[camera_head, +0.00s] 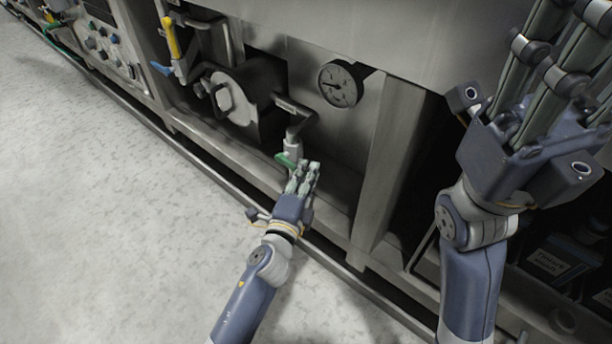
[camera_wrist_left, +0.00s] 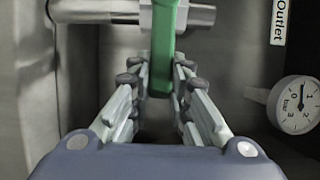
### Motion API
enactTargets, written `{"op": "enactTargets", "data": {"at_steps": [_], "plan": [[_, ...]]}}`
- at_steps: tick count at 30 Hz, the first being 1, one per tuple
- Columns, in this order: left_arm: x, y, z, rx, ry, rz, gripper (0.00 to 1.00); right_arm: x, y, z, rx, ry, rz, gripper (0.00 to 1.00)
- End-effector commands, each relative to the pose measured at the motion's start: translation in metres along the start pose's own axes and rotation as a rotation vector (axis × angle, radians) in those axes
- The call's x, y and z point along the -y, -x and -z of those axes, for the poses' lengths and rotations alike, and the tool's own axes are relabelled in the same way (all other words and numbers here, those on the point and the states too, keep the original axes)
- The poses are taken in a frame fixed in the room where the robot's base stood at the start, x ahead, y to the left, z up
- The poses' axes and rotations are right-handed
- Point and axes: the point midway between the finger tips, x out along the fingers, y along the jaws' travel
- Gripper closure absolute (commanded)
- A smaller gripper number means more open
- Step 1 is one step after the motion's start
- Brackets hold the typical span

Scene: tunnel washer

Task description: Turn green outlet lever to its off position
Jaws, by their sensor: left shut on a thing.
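The green outlet lever (camera_head: 285,160) shows at the lower front of the machine, at the end of a grey pipe and valve (camera_head: 293,145). In the left wrist view the green lever (camera_wrist_left: 164,40) runs down from a metal pipe (camera_wrist_left: 105,11) to between my fingers. My left gripper (camera_head: 303,176) is shut on the lever; in the left wrist view its fingers (camera_wrist_left: 160,82) lie on both sides of it.
A round housing (camera_head: 238,100) and a yellow lever (camera_head: 170,38) are to the left, with a blue lever (camera_head: 161,68). An "Outlet" label (camera_wrist_left: 280,20) shows near the valve. The floor (camera_head: 90,200) in front is clear.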

Motion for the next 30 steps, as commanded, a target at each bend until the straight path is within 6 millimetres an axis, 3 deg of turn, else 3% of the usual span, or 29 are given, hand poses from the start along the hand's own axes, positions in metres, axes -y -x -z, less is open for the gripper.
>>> {"op": "enactTargets", "data": {"at_steps": [8, 9, 12, 23, 30], "plan": [[-0.001, 0.000, 0.001, -0.002, -0.008, -0.001, 1.00, 0.000, 0.000, 0.000, 0.000, 0.000, 0.000, 0.62], [-0.001, 0.000, 0.001, -0.002, -0.009, -0.001, 0.78, 0.000, 0.000, 0.000, 0.000, 0.000, 0.000, 0.62], [-0.001, 0.000, 0.001, -0.001, -0.008, -0.001, 0.62, 0.000, 0.000, 0.000, 0.000, 0.000, 0.000, 0.62], [-0.001, 0.002, 0.000, 0.000, -0.004, -0.002, 0.62, 0.000, 0.000, 0.001, -0.004, 0.000, 0.000, 0.62], [-0.002, 0.032, 0.000, 0.000, -0.003, -0.004, 0.62, 0.000, 0.000, 0.001, -0.002, 0.000, 0.000, 0.62]]}}
